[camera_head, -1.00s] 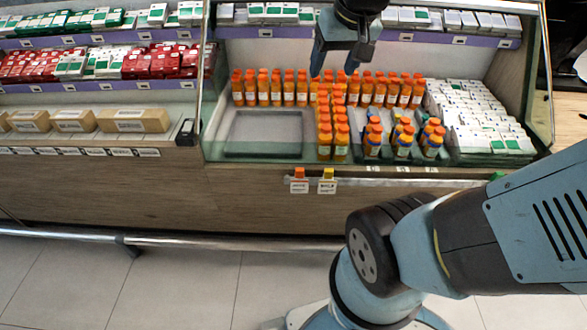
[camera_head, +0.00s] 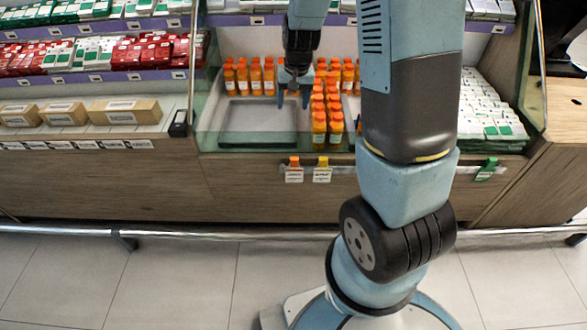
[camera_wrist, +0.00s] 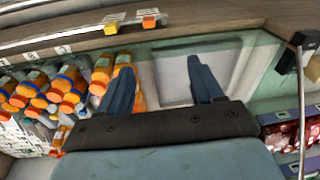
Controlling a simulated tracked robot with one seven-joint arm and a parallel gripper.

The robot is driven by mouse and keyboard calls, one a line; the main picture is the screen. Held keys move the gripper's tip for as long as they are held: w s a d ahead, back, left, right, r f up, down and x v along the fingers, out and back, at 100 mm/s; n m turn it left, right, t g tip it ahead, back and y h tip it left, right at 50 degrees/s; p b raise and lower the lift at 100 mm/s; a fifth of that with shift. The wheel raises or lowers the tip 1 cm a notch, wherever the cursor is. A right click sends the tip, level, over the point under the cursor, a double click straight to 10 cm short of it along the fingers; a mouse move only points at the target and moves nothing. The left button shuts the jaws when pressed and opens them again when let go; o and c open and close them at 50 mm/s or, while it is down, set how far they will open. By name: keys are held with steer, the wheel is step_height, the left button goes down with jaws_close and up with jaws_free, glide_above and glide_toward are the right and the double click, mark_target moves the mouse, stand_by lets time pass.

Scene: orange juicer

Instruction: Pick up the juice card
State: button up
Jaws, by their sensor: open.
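The juice card (camera_head: 294,171) is a small white card with an orange clip, on the front edge of the display case. Its orange clip (camera_wrist: 149,20) shows at the top of the wrist view. My gripper (camera_head: 293,102) is open and empty above the case, behind and higher than the card. In the wrist view its two fingers (camera_wrist: 158,75) are spread wide, over the grey tray and the orange bottles. The print on the card is too small to read.
A similar card with a yellow clip (camera_head: 322,170) hangs just right of the juice card. A green clip (camera_head: 487,169) sits farther right. Orange bottles (camera_head: 319,125) stand right of the empty grey tray (camera_head: 258,144). A rail (camera_head: 200,234) runs along the front.

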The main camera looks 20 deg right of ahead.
steer(key=m+g, duration=0.1)
glide_above(294, 159)
step_height(294, 159, down, 14)
steer(key=shift+h, duration=0.4)
steer(key=f, duration=0.9)
steer(key=shift+s+a+f, duration=0.2)
steer(key=shift+s+f, duration=0.05)
steer(key=shift+f, duration=0.15)
steer(key=f, duration=0.3)
steer(key=shift+w+d+f, duration=0.2)
steer(key=shift+d+f, duration=0.05)
steer(key=shift+f, duration=0.85)
steer(key=shift+c, duration=0.2)
steer(key=c, duration=1)
steer(key=shift+r, duration=0.1)
